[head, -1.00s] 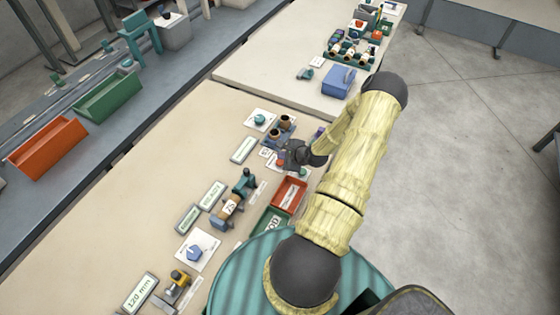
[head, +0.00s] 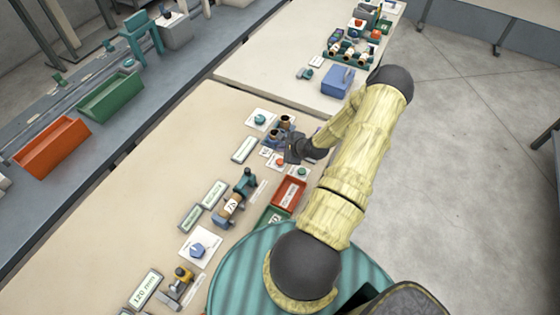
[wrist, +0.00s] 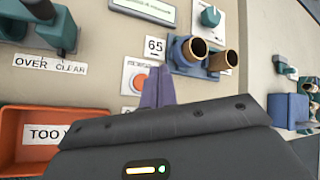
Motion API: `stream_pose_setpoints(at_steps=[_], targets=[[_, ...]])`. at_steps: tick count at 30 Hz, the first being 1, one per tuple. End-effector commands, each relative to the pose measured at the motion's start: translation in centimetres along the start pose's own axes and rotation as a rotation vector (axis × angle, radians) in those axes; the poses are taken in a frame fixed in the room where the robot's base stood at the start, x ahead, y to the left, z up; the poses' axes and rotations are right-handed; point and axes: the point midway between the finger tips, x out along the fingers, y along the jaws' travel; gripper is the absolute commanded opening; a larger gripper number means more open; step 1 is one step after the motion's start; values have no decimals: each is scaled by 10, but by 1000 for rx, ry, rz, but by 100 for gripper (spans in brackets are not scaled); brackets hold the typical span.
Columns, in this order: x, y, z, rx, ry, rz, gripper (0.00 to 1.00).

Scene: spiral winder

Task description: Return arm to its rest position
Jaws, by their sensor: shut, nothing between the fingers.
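My gripper (head: 291,153) is over the near table, just above the red tray and close to a blue holder with brown tubes (head: 280,134). In the wrist view the shut fingers (wrist: 157,90) point at the table beside an orange button (wrist: 140,82) and the blue tube holder (wrist: 186,58). Nothing shows between the fingers. My arm is bent, with its elbow out to the right over the floor. The gripper's body hides part of the table below it.
A red tray (head: 276,192) and a green tray (head: 270,218) lie near my body. A blue bin (head: 338,82) stands on the far table. The floor at right is clear.

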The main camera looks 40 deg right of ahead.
Motion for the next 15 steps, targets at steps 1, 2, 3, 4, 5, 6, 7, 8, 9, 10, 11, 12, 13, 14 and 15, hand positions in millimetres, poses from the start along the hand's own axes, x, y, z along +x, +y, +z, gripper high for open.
stream_pose_setpoints(at_steps=[1, 2, 3, 4, 5, 6, 7, 8, 9, 10, 11, 12, 13, 14, 15], targets=[[0, 0, 0, 0, 0, 0, 0], [0, 0, 0, 0, 0, 0, 0], [0, 0, 0, 0, 0, 0, 0], [0, 0, 0, 0, 0, 0, 0], [0, 0, 0, 0, 0, 0, 0], [0, 0, 0, 0, 0, 0, 0], [0, 0, 0, 0, 0, 0, 0], [0, 0, 0, 0, 0, 0, 0], [0, 0, 0, 0, 0, 0, 0], [0, 0, 0, 0, 0, 0, 0], [0, 0, 0, 0, 0, 0, 0], [0, 0, 0, -3, 0, 1, 0], [0, 0, 1, -9, 1, 3, 0], [0, 0, 3, -19, 2, 8, 0], [0, 0, 6, -42, 5, 17, 0]])
